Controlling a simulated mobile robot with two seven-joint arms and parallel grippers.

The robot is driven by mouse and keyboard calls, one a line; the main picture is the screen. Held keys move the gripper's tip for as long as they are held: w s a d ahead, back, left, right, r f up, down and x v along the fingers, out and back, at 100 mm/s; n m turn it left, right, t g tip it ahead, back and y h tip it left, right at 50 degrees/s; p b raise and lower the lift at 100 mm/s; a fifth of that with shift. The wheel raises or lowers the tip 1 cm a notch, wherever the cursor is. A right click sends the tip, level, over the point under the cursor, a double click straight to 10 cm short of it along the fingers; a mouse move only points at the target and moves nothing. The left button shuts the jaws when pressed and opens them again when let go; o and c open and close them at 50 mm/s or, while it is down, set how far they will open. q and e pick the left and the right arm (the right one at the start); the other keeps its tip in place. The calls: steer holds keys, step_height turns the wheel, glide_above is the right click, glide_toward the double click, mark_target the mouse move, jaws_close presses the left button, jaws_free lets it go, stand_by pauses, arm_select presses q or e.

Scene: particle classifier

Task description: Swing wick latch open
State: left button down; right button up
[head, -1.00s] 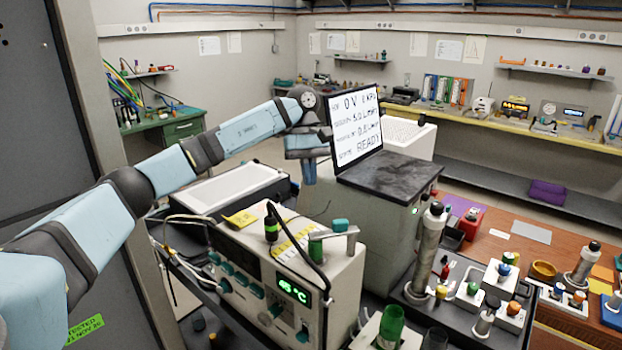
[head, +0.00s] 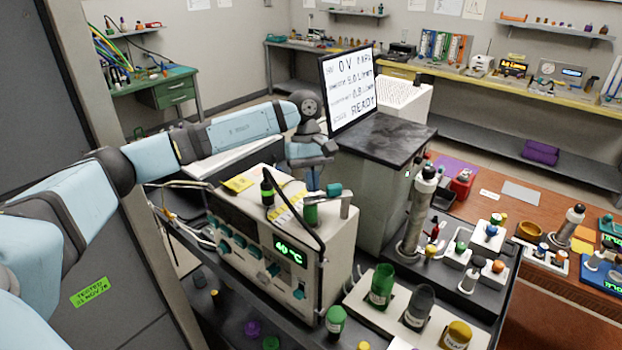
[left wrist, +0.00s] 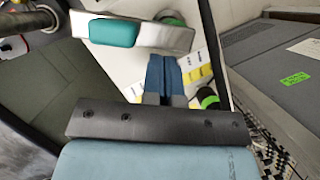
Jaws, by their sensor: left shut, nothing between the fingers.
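The wick latch appears to be the silver bar with a teal grip (head: 334,189) on top of the beige control unit (head: 262,262). In the left wrist view the teal grip (left wrist: 113,33) and silver bar lie across the top left. My left gripper (head: 313,182) points down just behind and left of the bar. Its blue fingers (left wrist: 165,76) are together and empty, below the bar in the left wrist view. I cannot tell from these views whether they touch it. A green cylinder (head: 310,213) stands beside the latch, under my fingers. My right gripper is out of view.
A black cable (head: 317,243) loops over the control unit beside the latch. The dark-topped cabinet with the READY screen (head: 349,89) stands behind right. A metal column (head: 417,215) and several bottles (head: 381,287) stand to the right and front.

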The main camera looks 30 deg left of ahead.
arm_select(q)
steer(key=shift+s+d+n+b, duration=0.15)
steer(key=shift+s+n+b, duration=0.2)
steer(key=shift+n, duration=0.45)
steer(key=shift+n+t, duration=0.3)
